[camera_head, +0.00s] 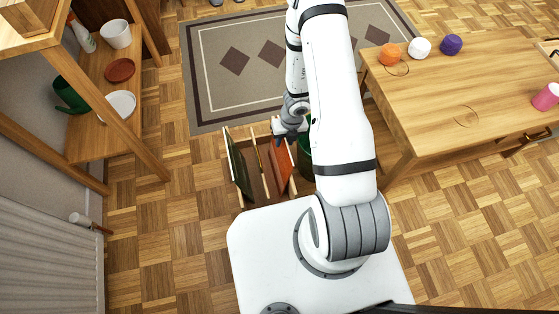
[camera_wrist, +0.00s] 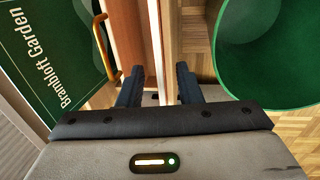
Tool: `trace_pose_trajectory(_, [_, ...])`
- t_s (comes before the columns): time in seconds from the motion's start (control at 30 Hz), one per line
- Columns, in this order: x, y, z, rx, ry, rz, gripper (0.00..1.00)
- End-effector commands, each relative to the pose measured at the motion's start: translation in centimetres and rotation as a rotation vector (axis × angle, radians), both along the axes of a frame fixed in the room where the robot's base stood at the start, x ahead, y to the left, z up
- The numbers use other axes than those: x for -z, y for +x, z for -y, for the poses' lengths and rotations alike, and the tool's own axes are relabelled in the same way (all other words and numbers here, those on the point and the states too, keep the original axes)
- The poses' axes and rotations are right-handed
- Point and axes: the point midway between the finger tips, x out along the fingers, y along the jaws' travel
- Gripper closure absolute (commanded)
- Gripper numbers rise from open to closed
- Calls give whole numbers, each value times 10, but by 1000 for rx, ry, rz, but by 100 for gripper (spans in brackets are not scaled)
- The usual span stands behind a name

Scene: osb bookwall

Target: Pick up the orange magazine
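The orange magazine (camera_head: 281,163) stands upright, slightly tilted, in the right part of a wooden rack (camera_head: 267,190) in the head view. In the wrist view, the orange magazine (camera_wrist: 130,35) shows as a reddish-brown face with a thin, pale edge. My gripper (camera_wrist: 160,85) is over the rack, pointing down, its two dark fingers apart. The magazine's edge runs between them, with a visible gap on the right finger's side. In the head view, my gripper (camera_head: 290,130) is at the magazine's far top end, and my arm partly hides the area.
A green magazine (camera_head: 240,165) titled "Brambloft Garden" stands in the rack's left part; a brass-coloured handle (camera_wrist: 102,45) is beside it. A green round bin (camera_head: 304,155) is close on the right. A wooden table (camera_head: 470,85) stands right, a shelf (camera_head: 88,133) left.

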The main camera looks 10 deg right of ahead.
Motion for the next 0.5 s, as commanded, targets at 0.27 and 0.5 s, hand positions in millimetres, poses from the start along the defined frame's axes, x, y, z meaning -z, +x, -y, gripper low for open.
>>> trace_pose_trajectory(0.27, [29,0,-3,-2,1,0,68])
trace_pose_trajectory(0.5, [52,0,-7,-3,1,0,68])
